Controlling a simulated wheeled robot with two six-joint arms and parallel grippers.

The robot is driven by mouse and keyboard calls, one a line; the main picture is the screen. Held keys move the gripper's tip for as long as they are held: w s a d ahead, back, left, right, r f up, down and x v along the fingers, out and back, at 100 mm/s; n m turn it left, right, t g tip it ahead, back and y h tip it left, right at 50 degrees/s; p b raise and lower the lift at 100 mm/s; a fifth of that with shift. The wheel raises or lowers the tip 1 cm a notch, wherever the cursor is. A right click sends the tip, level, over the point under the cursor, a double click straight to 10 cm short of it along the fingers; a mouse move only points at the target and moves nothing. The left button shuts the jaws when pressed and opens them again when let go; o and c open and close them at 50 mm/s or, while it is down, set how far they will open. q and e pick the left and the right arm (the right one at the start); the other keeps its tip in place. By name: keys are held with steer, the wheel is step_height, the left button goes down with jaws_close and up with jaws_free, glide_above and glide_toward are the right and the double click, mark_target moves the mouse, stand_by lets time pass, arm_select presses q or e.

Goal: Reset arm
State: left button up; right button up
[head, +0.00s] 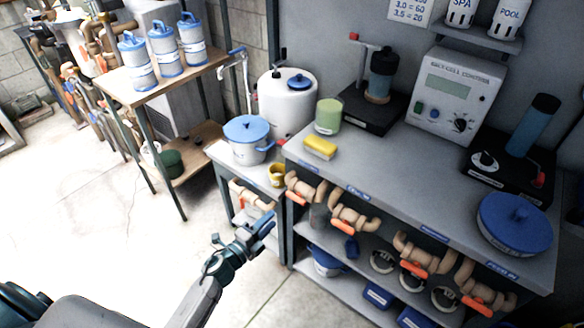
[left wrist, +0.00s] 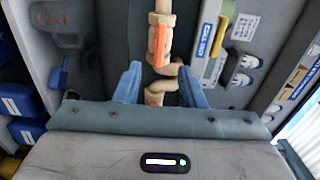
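My left gripper (head: 262,228) reaches in from the lower left in the head view, in front of the low shelf unit. In the left wrist view its two blue fingers (left wrist: 158,84) stand apart with nothing held between them. Beyond them is a tan pipe with an orange handle (left wrist: 160,45). The contact with the pipe cannot be told, but a gap shows around it. My right gripper is not in the head view.
A grey bench (head: 400,165) holds a yellow sponge (head: 320,146), a green jar (head: 328,115) and a control box (head: 455,95). Valve pipes (head: 352,213) with orange handles line its front. A shelf table (head: 160,80) holds blue-lidded canisters. Pale floor (head: 90,190) at left is clear.

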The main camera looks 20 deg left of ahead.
arm_select(q)
steer(key=s+a+f+n+g+y, duration=0.2)
steer(key=s+f+n, duration=0.25)
steer(key=f, duration=0.45)
steer(key=s+a+f+n+g+y, duration=0.25)
steer(key=s+f+n, duration=0.2)
steer(key=f, duration=0.45)
steer(key=s+a+f+n+g+y, duration=0.25)
steer(key=s+f, duration=0.25)
steer(key=f, duration=0.4)
steer(key=s+f+n+g, duration=0.3)
steer(key=s+f, duration=0.2)
steer(key=s, duration=0.6)
steer(key=s+f+n+g, duration=0.3)
steer(key=s+f, duration=0.3)
steer(key=s, duration=0.5)
steer(key=s+f+n+g, duration=0.2)
steer(key=s+f+n, duration=0.2)
steer(key=s, duration=0.7)
step_height(320, 180, down, 2)
steer(key=shift+f+g, duration=0.1)
steer(key=shift+g, duration=0.3)
